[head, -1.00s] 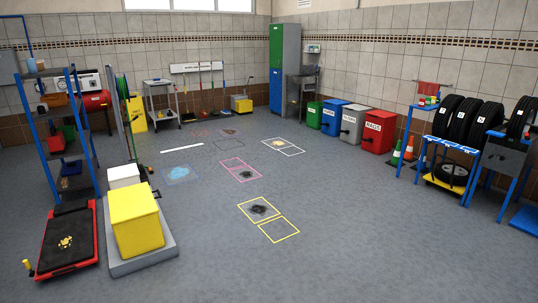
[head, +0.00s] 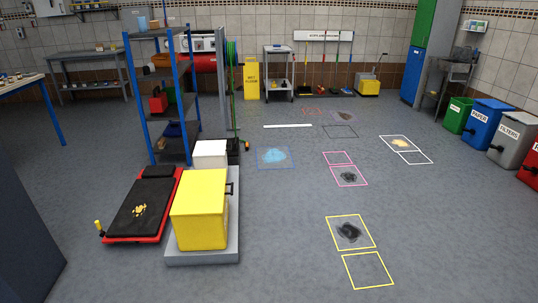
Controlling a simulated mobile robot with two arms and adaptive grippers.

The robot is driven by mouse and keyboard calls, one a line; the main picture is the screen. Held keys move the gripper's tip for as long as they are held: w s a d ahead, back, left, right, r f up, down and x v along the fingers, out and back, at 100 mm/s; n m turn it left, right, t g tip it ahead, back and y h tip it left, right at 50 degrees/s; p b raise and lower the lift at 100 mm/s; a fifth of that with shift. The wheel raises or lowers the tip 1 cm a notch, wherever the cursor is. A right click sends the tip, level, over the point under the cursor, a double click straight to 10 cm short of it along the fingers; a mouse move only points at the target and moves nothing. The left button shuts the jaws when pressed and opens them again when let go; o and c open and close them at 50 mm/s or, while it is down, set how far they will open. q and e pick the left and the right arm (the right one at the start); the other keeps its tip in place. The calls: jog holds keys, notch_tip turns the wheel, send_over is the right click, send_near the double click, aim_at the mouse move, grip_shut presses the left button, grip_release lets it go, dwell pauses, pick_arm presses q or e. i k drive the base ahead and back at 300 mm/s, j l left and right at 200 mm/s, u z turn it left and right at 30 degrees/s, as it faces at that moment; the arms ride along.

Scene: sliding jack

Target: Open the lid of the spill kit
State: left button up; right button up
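A yellow box with a flat yellow top (head: 201,209), likely the spill kit, stands on a low grey platform (head: 203,257) left of the middle in the head view. Its top looks closed. A dark handle or latch shows on its right side near the top. A white box (head: 211,154) stands just behind it on the platform. Neither of my grippers is in view.
A red and black creeper (head: 145,207) lies left of the platform, with a blue-posted shelf (head: 160,100) behind it. Yellow floor squares (head: 368,270) and dark stains lie on the right. The floor between is free. Bins (head: 487,123) line the right side.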

aim_at(200, 193)
jog(key=i+l+u, duration=0.55)
jog(key=l, duration=0.15)
jog(key=i+l+u, duration=0.25)
jog(key=l, duration=0.15)
